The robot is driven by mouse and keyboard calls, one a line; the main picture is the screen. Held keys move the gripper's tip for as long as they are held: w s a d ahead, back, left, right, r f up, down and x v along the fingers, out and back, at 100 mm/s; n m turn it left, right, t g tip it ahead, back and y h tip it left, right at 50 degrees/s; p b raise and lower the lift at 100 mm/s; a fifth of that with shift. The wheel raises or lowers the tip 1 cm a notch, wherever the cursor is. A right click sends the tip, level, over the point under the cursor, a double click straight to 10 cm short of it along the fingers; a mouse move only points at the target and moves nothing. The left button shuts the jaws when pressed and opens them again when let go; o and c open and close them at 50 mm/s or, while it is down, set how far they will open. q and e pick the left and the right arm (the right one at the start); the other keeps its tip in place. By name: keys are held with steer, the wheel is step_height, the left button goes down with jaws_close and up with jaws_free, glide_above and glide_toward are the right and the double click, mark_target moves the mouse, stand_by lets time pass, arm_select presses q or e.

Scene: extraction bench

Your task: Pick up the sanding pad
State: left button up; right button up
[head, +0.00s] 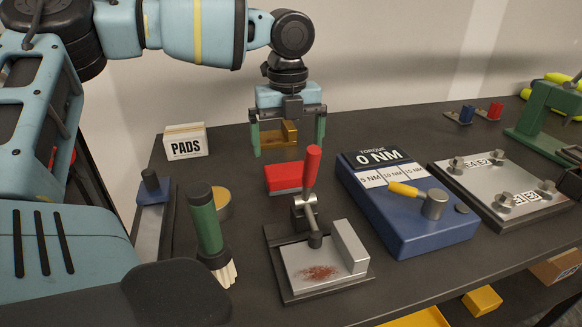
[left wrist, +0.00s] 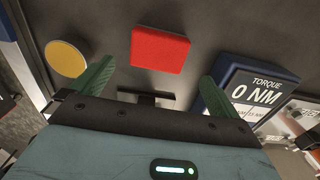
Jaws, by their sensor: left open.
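A flat red block (head: 284,177), which looks like the sanding pad, lies on the dark bench; it also shows in the left wrist view (left wrist: 159,49). My left gripper (head: 288,150) points down behind the block in the head view. Its two green fingers are wide apart, with nothing held between them. In the left wrist view the block lies just beyond the fingertips (left wrist: 157,71), between their lines and apart from them. A white box marked PADS (head: 185,143) stands at the back left. My right gripper is not in view.
A red-handled clamp (head: 311,165) stands just in front of the red block. A blue torque unit (head: 408,212) is to the right. A yellow disc (head: 222,203) and a green-handled brush (head: 206,222) are to the left. An orange-brown piece (head: 289,132) shows behind the fingers.

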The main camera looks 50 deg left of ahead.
mark_target(287, 170)
arm_select(q)
step_height(287, 170, down, 2)
steer(key=shift+w+f, duration=0.1)
steer(key=shift+f, duration=0.15)
steer(key=shift+a+f, duration=0.1)
steer(key=shift+f, duration=0.2)
steer(key=shift+a+f, duration=0.1)
steer(key=shift+f, duration=2.1)
steer(key=c, duration=0.9)
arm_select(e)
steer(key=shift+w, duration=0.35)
arm_select(q)
step_height(287, 170, up, 10)
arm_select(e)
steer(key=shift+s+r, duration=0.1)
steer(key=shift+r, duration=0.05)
